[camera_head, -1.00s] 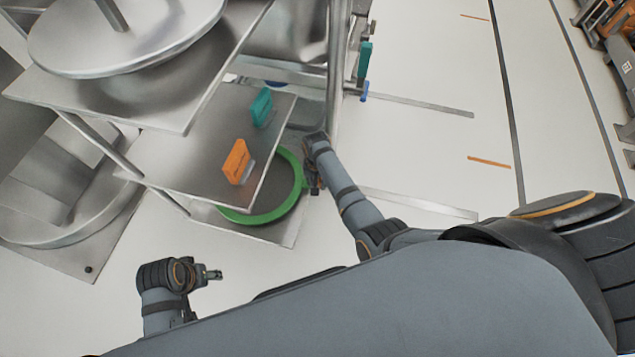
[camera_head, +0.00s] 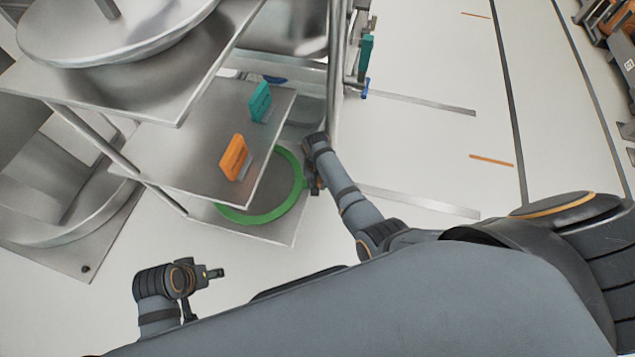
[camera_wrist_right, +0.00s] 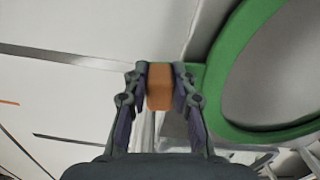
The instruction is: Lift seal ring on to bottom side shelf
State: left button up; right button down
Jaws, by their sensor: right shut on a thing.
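The green seal ring (camera_head: 294,170) is at the bottom shelf (camera_head: 285,233) of the metal rack, partly hidden under the shelf above. Whether it rests fully on the shelf I cannot tell. In the right wrist view the ring (camera_wrist_right: 221,68) fills the right side, with an orange-brown block (camera_wrist_right: 160,87) at its left edge. My right gripper (camera_wrist_right: 160,90) is shut on this block, which appears joined to the ring. In the head view my right gripper (camera_head: 314,180) is at the ring's right edge. My left gripper (camera_head: 217,272) hangs empty over the floor, its jaw opening unclear.
An orange tag (camera_head: 233,158) and a teal tag (camera_head: 260,102) stand on the middle shelf (camera_head: 185,150). A large metal lid (camera_head: 110,35) lies on the upper shelf. A rack post (camera_head: 336,75) stands near my right arm. The floor at right is open.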

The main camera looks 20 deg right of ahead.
jog(key=shift+f, duration=0.15)
dwell(0.8)
jog(key=c, duration=1)
grip_release()
jog(key=shift+r, duration=0.4)
notch_tip(320, 180, up, 7)
jog(key=shift+f, duration=0.1)
